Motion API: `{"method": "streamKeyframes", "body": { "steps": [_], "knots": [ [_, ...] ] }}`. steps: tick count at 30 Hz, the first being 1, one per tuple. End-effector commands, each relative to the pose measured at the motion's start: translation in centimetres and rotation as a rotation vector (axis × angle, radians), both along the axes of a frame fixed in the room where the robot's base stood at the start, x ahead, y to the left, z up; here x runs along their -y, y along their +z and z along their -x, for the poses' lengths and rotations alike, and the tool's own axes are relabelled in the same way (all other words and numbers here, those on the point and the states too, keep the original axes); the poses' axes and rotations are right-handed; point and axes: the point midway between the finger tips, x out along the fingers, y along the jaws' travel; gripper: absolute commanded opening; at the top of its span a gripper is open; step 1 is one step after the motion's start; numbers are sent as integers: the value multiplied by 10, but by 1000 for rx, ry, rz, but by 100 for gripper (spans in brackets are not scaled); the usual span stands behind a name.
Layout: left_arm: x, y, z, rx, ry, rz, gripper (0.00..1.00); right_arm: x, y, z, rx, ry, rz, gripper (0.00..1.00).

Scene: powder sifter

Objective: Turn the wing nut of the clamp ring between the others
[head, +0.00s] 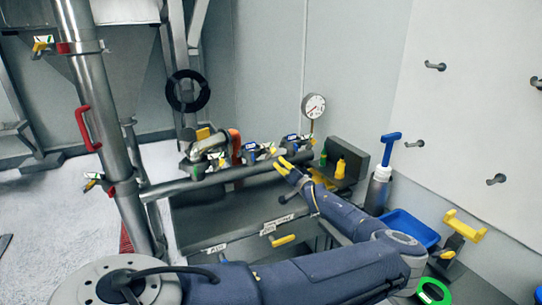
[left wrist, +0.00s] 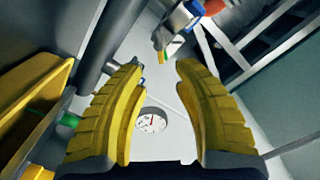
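Several clamp fittings sit in a row along the horizontal pipe (head: 232,174) in the head view. The middle clamp ring (head: 251,152), with a blue part and small coloured tabs, stands between the left clamp (head: 207,151) and the right clamp (head: 291,142). Its wing nut is too small to make out surely. My left gripper (head: 284,166) is just below and right of the middle clamp, in front of the right one. In the left wrist view its yellow fingers (left wrist: 160,95) are spread and empty. A clamp (left wrist: 180,20) shows beyond them, apart. My right gripper is not in view.
A pressure gauge (head: 314,105) stands behind the clamps and shows between the fingers (left wrist: 152,120).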

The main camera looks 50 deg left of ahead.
Motion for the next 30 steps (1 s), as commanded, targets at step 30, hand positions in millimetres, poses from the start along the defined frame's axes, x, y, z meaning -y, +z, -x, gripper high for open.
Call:
{"method": "streamKeyframes", "body": {
  "steps": [30],
  "knots": [
    [-111,-1,-29,1,-1,2,30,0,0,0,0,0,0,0]
  ]
}}
